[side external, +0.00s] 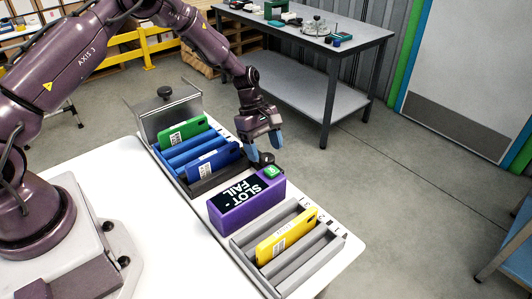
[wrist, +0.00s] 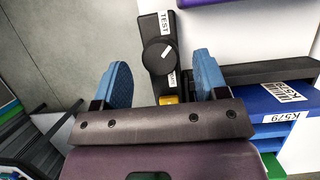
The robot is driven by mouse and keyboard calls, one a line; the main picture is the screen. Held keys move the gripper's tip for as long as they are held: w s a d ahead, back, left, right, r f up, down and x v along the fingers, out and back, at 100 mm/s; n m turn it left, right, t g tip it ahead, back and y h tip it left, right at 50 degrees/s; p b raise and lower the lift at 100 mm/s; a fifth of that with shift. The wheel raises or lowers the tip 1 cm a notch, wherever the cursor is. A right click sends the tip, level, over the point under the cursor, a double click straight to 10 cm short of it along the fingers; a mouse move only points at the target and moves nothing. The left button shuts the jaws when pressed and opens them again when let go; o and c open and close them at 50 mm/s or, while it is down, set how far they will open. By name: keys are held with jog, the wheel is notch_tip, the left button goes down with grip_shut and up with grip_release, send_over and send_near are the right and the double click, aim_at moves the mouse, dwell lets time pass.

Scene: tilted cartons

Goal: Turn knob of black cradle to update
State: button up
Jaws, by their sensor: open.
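The black cradle (side external: 205,184) stands on the white table, with a blue carton (side external: 212,160) tilted in it. In the wrist view its black end block (wrist: 152,28) carries a round black knob (wrist: 158,55) with a white pointer mark, a "TEST" label and a yellow patch. My gripper (side external: 264,148) is open and points down over that end of the cradle. In the wrist view the blue fingers of my gripper (wrist: 158,62) stand on either side of the knob, with gaps visible. I cannot tell how far above it they are. In the side view the fingers mostly hide the knob.
A purple box (side external: 240,212) reading "SLOT - FAIL", with a green top piece, stands close beside my gripper. A grey rack (side external: 327,252) holds a yellow carton (side external: 285,238). A green carton (side external: 184,132) sits in the blue rack behind. Open floor lies right of the table.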

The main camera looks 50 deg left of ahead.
jog(key=shift+x, duration=1.05)
jog(key=c, duration=0.9)
jog(key=shift+c, duration=0.2)
